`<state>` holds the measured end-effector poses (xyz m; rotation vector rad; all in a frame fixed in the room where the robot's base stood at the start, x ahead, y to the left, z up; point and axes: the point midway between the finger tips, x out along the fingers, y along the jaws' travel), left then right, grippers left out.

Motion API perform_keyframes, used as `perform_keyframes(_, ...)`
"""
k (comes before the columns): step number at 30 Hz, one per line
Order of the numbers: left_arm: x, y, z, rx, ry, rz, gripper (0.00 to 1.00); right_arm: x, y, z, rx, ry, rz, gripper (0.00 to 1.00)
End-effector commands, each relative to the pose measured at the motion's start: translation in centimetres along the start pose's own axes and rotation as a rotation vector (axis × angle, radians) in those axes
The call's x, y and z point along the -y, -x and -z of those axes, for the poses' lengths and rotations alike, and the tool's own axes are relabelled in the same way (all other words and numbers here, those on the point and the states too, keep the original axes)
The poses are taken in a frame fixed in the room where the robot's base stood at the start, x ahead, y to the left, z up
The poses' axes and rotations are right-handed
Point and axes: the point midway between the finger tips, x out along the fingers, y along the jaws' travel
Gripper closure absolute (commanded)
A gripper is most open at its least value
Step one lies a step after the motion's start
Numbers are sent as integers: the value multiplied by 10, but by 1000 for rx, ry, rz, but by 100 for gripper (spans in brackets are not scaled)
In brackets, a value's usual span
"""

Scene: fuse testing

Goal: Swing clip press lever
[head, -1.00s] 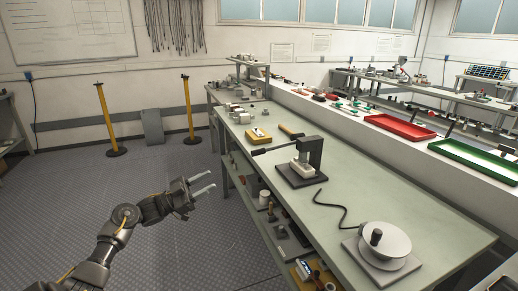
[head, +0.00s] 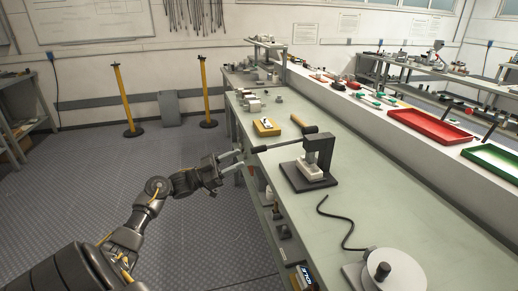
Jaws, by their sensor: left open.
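The clip press (head: 318,158) stands on the long workbench, with a black base plate, a dark upright frame and a pale block (head: 309,170) on the base. Its lever (head: 280,145) is a dark rod reaching left from the frame, with a thicker black grip (head: 258,149) at its end near the bench's left edge. My left gripper (head: 241,160) is open and empty, its two fingers pointing right toward the lever grip. The fingertips are close to the grip's end; whether they touch cannot be told. My right gripper is not in view.
A yellow block (head: 266,128) and a mallet-like tool (head: 304,124) lie beyond the press. A round device with a black cable (head: 342,222) is at the near end. A red tray (head: 444,128) and green tray (head: 494,160) sit on the raised ledge at right.

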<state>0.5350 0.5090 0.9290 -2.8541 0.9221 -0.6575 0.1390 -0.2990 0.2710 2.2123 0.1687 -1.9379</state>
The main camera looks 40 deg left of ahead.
Motion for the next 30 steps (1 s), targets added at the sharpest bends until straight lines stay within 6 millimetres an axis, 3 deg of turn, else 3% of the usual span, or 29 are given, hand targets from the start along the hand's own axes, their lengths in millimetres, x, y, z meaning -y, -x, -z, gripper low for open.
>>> perform_keyframes(6, 0, -45, 3, -5, 0, -1, 57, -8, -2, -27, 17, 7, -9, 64)
perform_keyframes(12, 0, -74, 1, -3, 1, -1, 57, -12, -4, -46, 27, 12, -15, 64)
perform_keyframes(26, 0, -85, 0, -1, 1, -1, 57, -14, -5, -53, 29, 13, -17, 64)
perform_keyframes(30, 0, -85, 0, -1, 1, -1, 75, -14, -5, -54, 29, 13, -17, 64)
